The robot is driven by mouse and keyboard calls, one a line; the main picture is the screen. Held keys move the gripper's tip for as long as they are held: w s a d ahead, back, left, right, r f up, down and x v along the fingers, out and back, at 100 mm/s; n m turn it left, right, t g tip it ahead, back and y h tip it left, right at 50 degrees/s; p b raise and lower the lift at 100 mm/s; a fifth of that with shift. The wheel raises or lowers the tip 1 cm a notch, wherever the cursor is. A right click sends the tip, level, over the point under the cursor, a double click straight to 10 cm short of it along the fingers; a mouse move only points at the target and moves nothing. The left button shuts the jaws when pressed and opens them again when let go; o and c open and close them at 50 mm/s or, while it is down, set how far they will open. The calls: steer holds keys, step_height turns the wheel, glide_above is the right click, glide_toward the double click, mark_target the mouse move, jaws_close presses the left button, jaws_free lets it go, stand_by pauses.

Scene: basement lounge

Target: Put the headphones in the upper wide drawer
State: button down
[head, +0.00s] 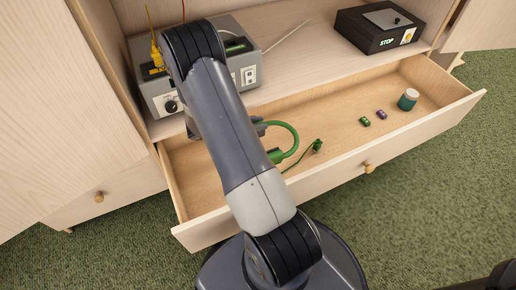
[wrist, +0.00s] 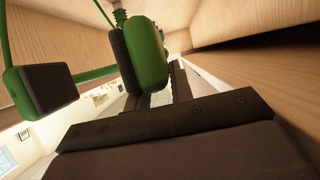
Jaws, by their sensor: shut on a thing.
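The green headphones (head: 292,133) are in my gripper, inside or just above the open wide drawer (head: 345,168). Their curved band shows to the right of my arm in the head view, which hides much of the rest. A thin green cord with a plug-like end (head: 317,146) trails beside them. In the wrist view a green ear cup (wrist: 150,58) with a dark pad stands at the dark fingers of my gripper (wrist: 158,92). The other cup (wrist: 40,90) hangs at the left. I cannot tell whether the headphones touch the drawer floor.
The drawer also holds a small green item (head: 365,121), a purple item (head: 381,114) and a white-lidded green jar (head: 408,99), toward its right. Above are a grey device (head: 246,75) and a black box marked STOP (head: 380,28). A drawer at left (head: 120,187) is shut.

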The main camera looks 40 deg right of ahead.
step_height(320, 180, down, 12)
steer(key=b, duration=0.3)
steer(key=shift+b, duration=0.3)
steer(key=shift+f, duration=0.15)
steer(key=c, duration=1.3)
jaws_free()
steer(key=shift+o, duration=0.2)
steer(key=shift+a+r, duration=0.15)
steer(key=shift+r, duration=0.1)
steer(key=p+v, duration=0.2)
steer(key=v, duration=0.5)
